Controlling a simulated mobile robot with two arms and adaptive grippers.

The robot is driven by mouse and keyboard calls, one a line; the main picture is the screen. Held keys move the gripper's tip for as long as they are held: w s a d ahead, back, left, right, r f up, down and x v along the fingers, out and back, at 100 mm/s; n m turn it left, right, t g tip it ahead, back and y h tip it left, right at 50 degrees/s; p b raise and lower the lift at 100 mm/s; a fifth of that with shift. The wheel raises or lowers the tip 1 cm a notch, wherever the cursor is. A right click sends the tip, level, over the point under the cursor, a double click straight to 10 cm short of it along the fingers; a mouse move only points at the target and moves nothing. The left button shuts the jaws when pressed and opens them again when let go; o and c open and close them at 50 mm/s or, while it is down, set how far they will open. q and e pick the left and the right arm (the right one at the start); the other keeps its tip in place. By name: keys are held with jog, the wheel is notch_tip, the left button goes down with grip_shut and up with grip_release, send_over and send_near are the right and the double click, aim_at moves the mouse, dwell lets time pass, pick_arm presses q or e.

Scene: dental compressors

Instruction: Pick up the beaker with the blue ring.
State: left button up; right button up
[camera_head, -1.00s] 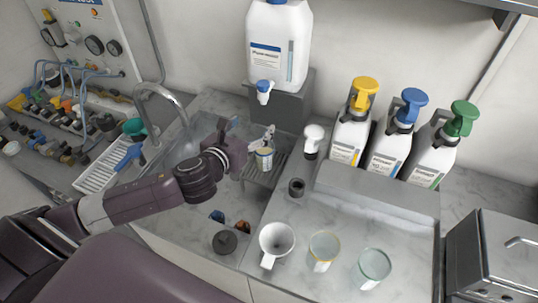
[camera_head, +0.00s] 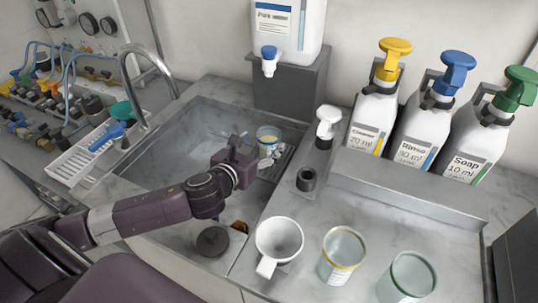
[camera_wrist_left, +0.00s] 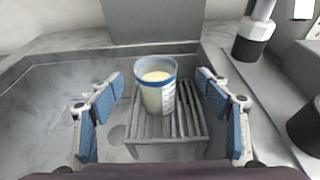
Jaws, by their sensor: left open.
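The beaker with the blue ring (camera_head: 268,136) stands upright on a slatted rack (camera_wrist_left: 190,131) in the sink, below the spigot of the water container. It is clear, with a pale yellowish content, and its blue ring runs near the rim in the left wrist view (camera_wrist_left: 156,82). My left gripper (camera_head: 258,160) is open and empty, low in the sink on the near side of the beaker. In the left wrist view its blue-padded fingers stand left and right of the beaker, with a gap on each side. My right gripper is out of view.
A white mug (camera_head: 279,240), a yellow-ringed beaker (camera_head: 341,258) and a green-ringed beaker (camera_head: 407,278) stand on the right counter. The water container (camera_head: 287,30) and its grey stand are behind the rack. A faucet (camera_head: 130,85) rises at the left. Pump bottles line the back right.

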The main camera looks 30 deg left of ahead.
aim_at(273, 130)
pick_arm(q)
jog(key=x, duration=0.7)
jog(key=shift+w+a+f, duration=0.25)
jog(key=shift+a, duration=0.15)
jog(key=shift+c, duration=0.2)
jog(key=c, duration=1.8)
jog(key=shift+r, duration=0.15)
grip_shut()
